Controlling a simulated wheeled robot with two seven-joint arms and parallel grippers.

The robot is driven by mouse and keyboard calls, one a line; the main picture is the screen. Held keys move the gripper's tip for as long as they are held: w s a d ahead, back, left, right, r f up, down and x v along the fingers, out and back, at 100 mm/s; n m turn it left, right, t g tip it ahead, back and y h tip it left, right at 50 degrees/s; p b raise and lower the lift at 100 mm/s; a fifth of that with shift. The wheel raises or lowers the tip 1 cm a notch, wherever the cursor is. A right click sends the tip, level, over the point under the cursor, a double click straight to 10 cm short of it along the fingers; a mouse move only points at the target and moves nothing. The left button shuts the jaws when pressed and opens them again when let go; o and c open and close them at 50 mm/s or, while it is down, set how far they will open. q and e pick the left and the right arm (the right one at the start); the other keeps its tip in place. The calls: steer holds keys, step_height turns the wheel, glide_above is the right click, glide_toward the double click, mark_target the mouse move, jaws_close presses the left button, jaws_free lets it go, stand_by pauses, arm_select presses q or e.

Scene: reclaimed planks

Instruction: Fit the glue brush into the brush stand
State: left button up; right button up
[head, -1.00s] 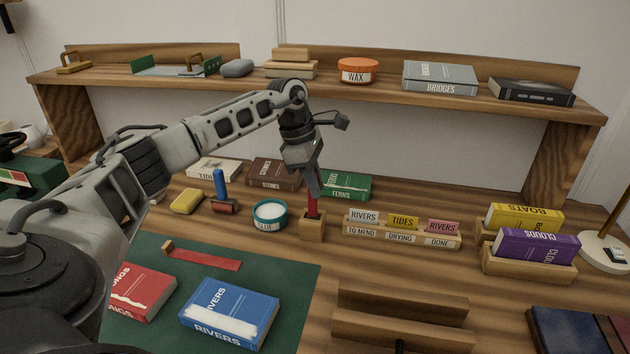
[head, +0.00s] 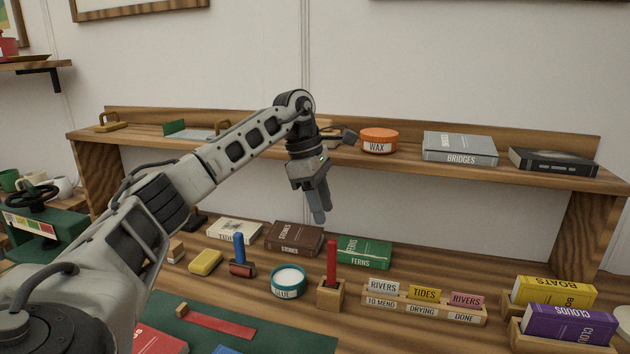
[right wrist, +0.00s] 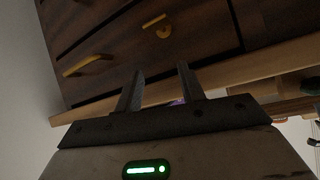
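The glue brush (head: 331,262), with a red handle, stands upright in the small wooden brush stand (head: 330,294) on the bench; its lower end is hidden inside the block. My left gripper (head: 321,218) is above and slightly left of the brush, apart from it, pointing down and empty. Its two fingers overlap in the head view, one tip showing behind the other, so they look parted. My right gripper (right wrist: 158,85) shows in the right wrist view with its fingers apart and nothing between them, facing wooden drawers.
A glue pot (head: 288,281) stands just left of the stand, and a card rack (head: 424,308) just right. The shelf (head: 400,163) runs along the back, behind my left gripper.

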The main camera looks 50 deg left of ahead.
arm_select(q)
steer(key=v, duration=0.5)
steer(key=shift+r, duration=0.1)
stand_by(0.5)
